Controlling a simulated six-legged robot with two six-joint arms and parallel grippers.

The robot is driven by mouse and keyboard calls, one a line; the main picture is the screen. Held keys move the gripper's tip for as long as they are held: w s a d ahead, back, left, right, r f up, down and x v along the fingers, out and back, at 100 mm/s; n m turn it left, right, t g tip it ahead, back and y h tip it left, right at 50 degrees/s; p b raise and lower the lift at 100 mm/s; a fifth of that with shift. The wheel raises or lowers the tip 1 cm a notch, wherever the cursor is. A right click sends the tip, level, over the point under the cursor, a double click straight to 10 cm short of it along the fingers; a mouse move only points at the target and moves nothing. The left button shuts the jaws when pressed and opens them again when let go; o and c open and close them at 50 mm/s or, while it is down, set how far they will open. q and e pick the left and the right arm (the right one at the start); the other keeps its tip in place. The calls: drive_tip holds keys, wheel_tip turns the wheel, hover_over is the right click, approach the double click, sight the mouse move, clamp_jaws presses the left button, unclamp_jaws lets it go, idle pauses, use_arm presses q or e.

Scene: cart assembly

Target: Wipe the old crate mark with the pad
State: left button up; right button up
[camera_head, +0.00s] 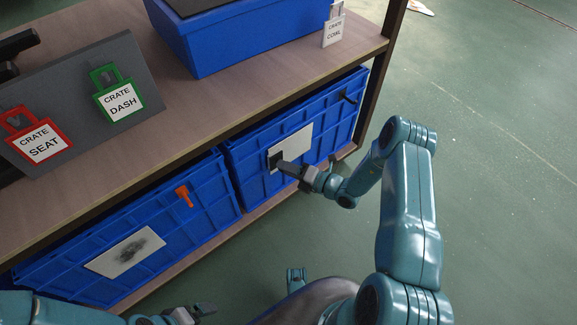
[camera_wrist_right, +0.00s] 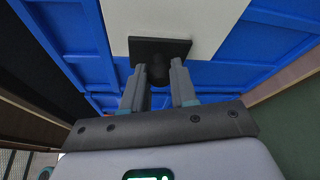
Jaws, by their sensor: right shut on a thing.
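My right gripper (camera_head: 284,166) is shut on the knob of a dark square pad (camera_head: 275,158), which also shows in the right wrist view (camera_wrist_right: 172,46). The pad is at the lower left part of a white plate (camera_head: 297,143) on the right blue crate and seems to touch it. The visible part of that plate is clean; the part behind the pad is hidden. A dark smudged mark (camera_head: 128,252) is on the white plate (camera_head: 99,265) of the left blue crate. My left gripper (camera_head: 197,312) is low at the bottom edge, away from the crates; its jaws are unclear.
Both blue crates sit under a wooden shelf top (camera_head: 215,110). An orange clip (camera_head: 184,196) is on the left crate and a dark clip (camera_head: 348,97) on the right. A board with SEAT (camera_head: 40,144) and DASH (camera_head: 120,100) tags stands on top. Green floor at right is open.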

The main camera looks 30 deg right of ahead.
drive_tip(key=shift+s+d+p, duration=0.15)
drive_tip(key=shift+s+p, duration=0.25)
drive_tip(key=shift+s, duration=1.05)
drive_tip(key=shift+s+d+p, duration=0.1)
drive_tip(key=shift+s+p, duration=0.3)
drive_tip(key=shift+s, duration=1.05)
drive_tip(key=s, duration=0.3)
drive_tip(key=shift+d+p, duration=0.15)
drive_tip(key=shift+p, duration=0.2)
drive_tip(key=shift+f, duration=0.1)
